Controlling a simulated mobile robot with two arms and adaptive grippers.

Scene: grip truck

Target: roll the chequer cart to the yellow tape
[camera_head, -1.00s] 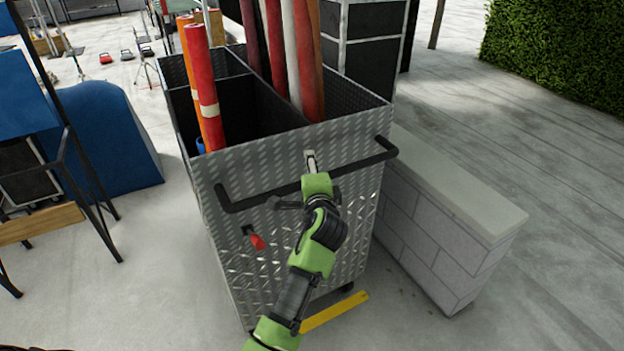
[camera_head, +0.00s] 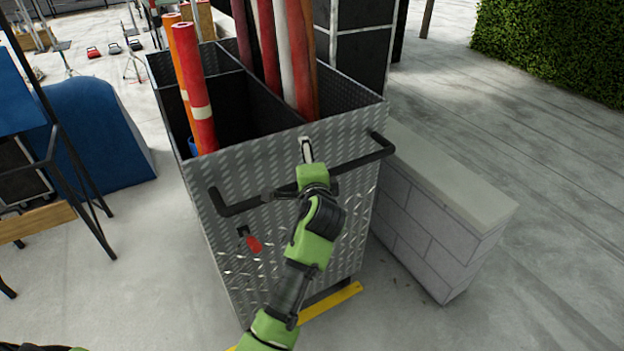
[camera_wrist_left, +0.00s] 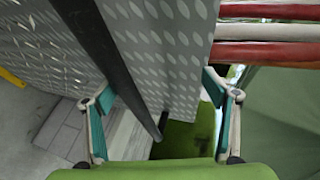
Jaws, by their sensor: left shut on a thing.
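The chequer cart (camera_head: 225,250) is a tall grey patterned-metal bin on the pavement, holding red, orange and white tubes (camera_head: 195,85). A black bar handle (camera_head: 358,161) runs across its near face; the bar also crosses the left wrist view (camera_wrist_left: 110,60). The yellow tape (camera_head: 335,302) lies on the ground along the cart's near bottom edge, partly hidden by my arm. The right gripper is not in view.
A low block wall (camera_head: 440,225) stands close along the cart's right side. A blue covered shape (camera_head: 100,140) and a black frame with a wooden board (camera_head: 35,220) stand to the left. Open pavement (camera_head: 140,270) lies between frame and cart. A hedge (camera_head: 560,45) is far right.

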